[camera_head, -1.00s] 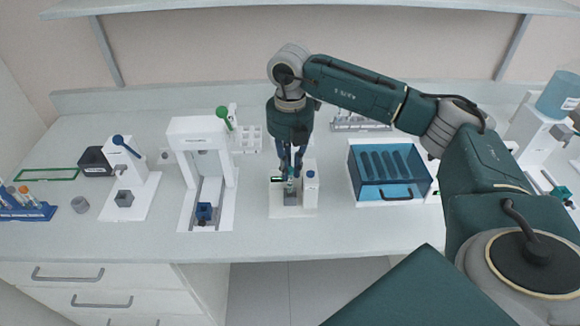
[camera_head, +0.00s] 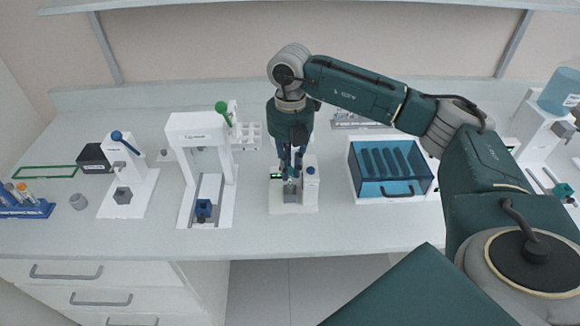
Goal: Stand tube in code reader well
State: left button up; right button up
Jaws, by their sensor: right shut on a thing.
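The code reader (camera_head: 279,208) is a small white unit in the middle of the bench, with a grey well block (camera_head: 290,196) at its front and a small dark display with green on its left. My right gripper (camera_head: 291,171) points straight down over the well block. It is shut on the tube (camera_head: 291,183), which is small and mostly hidden by the fingers. The tube looks upright, with its lower end at the well block. I cannot tell how deep it sits in the well. My left gripper is not in view.
A white press-like device (camera_head: 200,130) stands left of the reader, and a blue-lidded box (camera_head: 390,170) stands right. The bench front is clear.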

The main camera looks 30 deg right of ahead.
jog(key=shift+f, duration=0.2)
jog(key=shift+f+b, duration=0.45)
jog(key=o, duration=0.9)
notch_tip(320, 180, up, 12)
dwell(0.3)
dwell(0.5)
